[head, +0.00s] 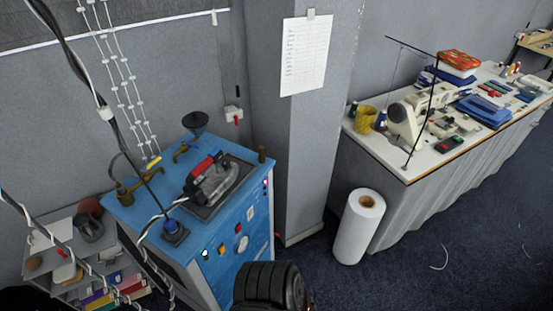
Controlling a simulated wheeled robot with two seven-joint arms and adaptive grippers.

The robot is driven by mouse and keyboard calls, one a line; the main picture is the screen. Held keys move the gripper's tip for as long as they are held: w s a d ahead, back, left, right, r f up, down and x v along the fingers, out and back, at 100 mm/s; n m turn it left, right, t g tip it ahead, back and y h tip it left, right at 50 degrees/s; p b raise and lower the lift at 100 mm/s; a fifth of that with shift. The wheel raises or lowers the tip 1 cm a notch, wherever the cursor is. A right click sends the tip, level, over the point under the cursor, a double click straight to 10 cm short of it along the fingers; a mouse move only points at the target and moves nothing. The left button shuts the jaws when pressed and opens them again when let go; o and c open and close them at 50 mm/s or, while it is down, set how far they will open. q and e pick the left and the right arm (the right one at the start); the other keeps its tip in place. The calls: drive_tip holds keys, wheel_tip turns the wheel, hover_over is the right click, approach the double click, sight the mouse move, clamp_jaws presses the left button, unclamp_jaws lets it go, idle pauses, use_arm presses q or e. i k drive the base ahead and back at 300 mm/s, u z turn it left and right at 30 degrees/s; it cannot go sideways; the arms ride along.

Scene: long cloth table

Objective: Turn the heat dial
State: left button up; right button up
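A blue ironing station (228,205) stands at left centre, with its control panel on the front face. A round pale knob (242,244) sits low on the panel and looks like the heat dial, though its markings are too small to read. A white round gauge or dial (250,213) is above it. A lit green lamp (205,252) and an orange-red switch are to the knob's left. A black and red iron (211,178) rests on top. A black ribbed part, likely my arm, shows at the bottom edge before the station. Neither gripper shows.
A grey shelf (62,250) with small items stands left of the station. A white roll (359,228) stands on the floor to its right, by a grey pillar. A cloth-skirted table (395,160) with a sewing machine is at right. The dark floor at lower right is mostly free.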

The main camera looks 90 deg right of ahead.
sight(226, 164)
drive_tip(key=k, duration=0.95)
drive_tip(key=z, duration=1.45)
drive_tip(key=i, duration=0.15)
drive_tip(key=z, duration=0.05)
